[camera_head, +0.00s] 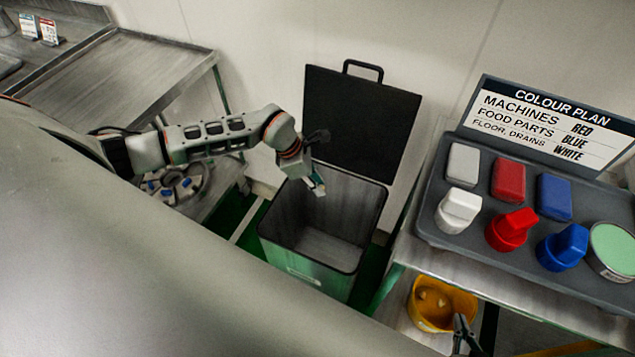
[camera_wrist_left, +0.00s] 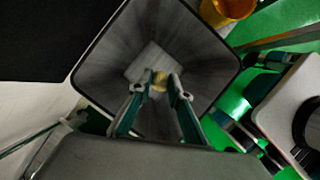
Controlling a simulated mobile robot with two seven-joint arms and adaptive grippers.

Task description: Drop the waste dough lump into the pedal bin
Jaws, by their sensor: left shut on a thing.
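The pedal bin (camera_head: 325,268) is a square bin with a green-tinted front and a dark rim. Its black lid (camera_head: 362,120) stands open against the wall, and the inside looks empty. My left gripper (camera_head: 318,188) hangs over the bin's opening, pointing down into it. In the left wrist view, its fingertips (camera_wrist_left: 160,88) are closed on a small yellowish dough lump (camera_wrist_left: 159,79), with the bin's interior below. In the head view the lump is too small to make out clearly. My right gripper (camera_head: 464,334) shows only as dark fingers at the lower edge, beside the yellow bucket.
A yellow bucket (camera_head: 440,303) sits below. A steel bench (camera_head: 130,75) stands at the left.

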